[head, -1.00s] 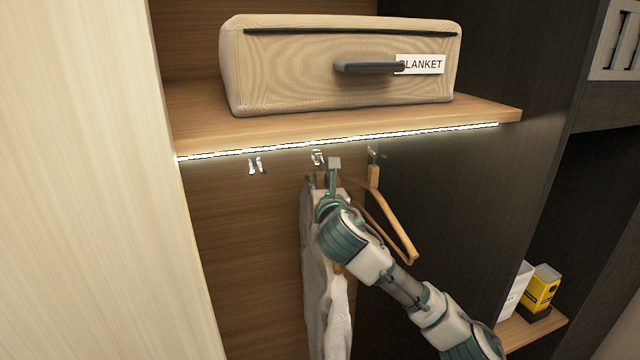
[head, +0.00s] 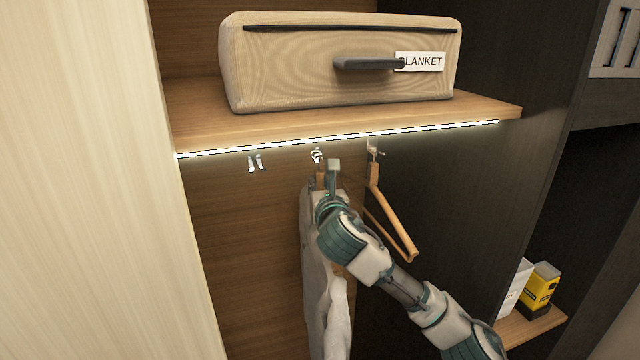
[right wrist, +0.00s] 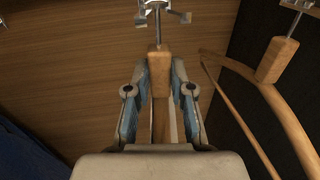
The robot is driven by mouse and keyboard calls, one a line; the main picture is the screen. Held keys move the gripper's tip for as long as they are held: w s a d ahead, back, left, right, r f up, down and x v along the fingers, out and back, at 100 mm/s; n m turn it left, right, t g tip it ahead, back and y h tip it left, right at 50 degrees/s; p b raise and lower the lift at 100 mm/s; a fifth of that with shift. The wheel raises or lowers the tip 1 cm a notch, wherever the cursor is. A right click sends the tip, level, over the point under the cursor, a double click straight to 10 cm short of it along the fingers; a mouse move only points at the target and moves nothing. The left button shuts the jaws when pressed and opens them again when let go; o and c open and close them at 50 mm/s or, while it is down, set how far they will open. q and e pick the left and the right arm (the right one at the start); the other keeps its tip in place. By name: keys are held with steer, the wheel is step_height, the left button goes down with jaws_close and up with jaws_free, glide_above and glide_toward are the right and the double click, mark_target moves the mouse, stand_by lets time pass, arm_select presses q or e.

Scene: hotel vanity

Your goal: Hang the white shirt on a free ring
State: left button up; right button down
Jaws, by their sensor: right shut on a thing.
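The white shirt (head: 314,255) hangs from a wooden hanger below the middle ring (head: 317,156). My right gripper (head: 329,183) is shut on this hanger's wooden neck, which shows between the fingers in the right wrist view (right wrist: 159,72). The hanger's metal hook rises to the middle ring's fitting (right wrist: 157,10); I cannot tell whether it rests on the ring. The left ring (head: 255,163) is empty. The right ring (head: 374,152) carries a bare wooden hanger (head: 393,222). My arm hides part of the shirt. My left gripper is out of view.
A shelf (head: 290,128) with a lit strip runs just above the rings, and a blanket bag (head: 300,70) sits on it. A pale panel (head: 90,180) stands at the left. A yellow box (head: 541,287) stands on a low shelf at the right.

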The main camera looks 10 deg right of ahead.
steer(key=c, duration=0.9)
jaws_free()
